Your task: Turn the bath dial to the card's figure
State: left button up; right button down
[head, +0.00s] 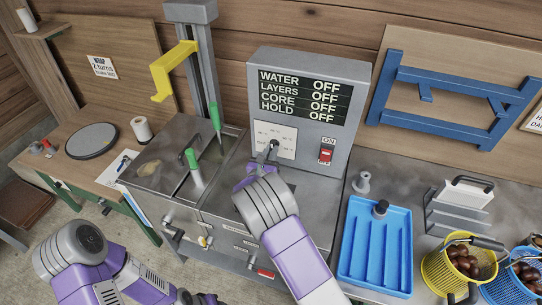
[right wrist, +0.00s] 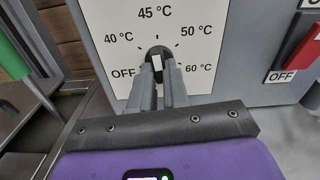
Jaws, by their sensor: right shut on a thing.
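The bath dial (head: 274,144) is a dark knob on a white scale plate (head: 262,133) on the grey control box. In the right wrist view the dial (right wrist: 157,52) has a pale mark, and the scale reads OFF, 40, 45, 50 and 60 °C. I cannot tell which figure it points to. My right gripper (right wrist: 157,82) is shut on the dial, its fingers hiding the knob's lower part. A card (head: 536,118) is cut off at the right edge, and I cannot read a figure on it. My left arm is at lower left, its gripper barely showing at the bottom edge.
The box display (head: 306,96) reads OFF for water, layers, core and hold. A red switch (head: 326,155) is right of the dial. Green-handled tools (head: 194,166) stand in the metal bath at left. A blue tray (head: 375,245) and chestnut baskets (head: 457,268) are at right.

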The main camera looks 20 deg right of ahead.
jog(key=shift+m+b, duration=0.35)
jog(key=shift+m, duration=0.25)
jog(key=c, duration=1.1)
grip_release()
jog(key=shift+s+a, duration=0.1)
jog(key=v, duration=0.7)
jog(key=shift+s+a+p, duration=0.1)
jog(key=shift+s+p, duration=0.1)
jog(key=shift+p, duration=0.2)
